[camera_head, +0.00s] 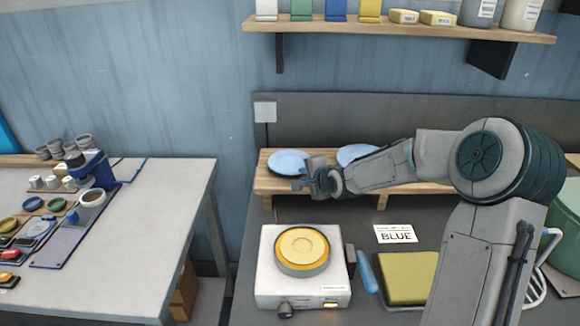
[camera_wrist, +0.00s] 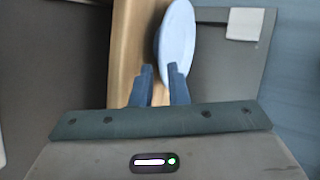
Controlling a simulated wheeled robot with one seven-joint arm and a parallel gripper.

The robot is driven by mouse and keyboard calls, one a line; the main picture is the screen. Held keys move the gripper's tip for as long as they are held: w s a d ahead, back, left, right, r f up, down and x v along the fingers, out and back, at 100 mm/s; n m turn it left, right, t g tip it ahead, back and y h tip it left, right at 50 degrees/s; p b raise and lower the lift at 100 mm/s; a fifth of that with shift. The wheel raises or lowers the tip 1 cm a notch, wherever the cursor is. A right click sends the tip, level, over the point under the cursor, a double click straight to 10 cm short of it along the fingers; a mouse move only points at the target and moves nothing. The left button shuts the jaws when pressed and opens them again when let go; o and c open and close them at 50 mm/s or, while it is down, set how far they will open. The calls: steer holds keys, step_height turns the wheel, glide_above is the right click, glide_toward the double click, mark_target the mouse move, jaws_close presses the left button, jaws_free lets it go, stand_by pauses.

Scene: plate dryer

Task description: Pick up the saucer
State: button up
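A light blue saucer (camera_head: 288,161) sits on the wooden rack (camera_head: 264,182) at the back of the counter. A second blue saucer (camera_head: 357,153) sits to its right, partly hidden by my arm. My gripper (camera_head: 299,183) is at the front right edge of the left saucer. In the wrist view a pale blue saucer (camera_wrist: 178,45) lies just past my fingers (camera_wrist: 161,70). The fingers are apart, with a near part of the saucer's rim in the gap between them. I cannot tell whether either finger touches it.
A white device with a round yellow top (camera_head: 303,249) stands in front of the rack. A card reading "BLUE" (camera_head: 396,234) and a yellow-green pad (camera_head: 408,277) lie to its right. A shelf (camera_head: 400,31) with cartons hangs above. A side table (camera_head: 130,250) is at left.

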mark_target(290, 165)
steer(key=shift+d+p+x, duration=0.2)
steer(key=shift+p+x, duration=0.2)
steer(key=shift+x, duration=2.25)
steer(key=shift+w+r, duration=0.1)
steer(key=shift+w, duration=0.05)
jaws_close()
steer(key=shift+r, duration=0.1)
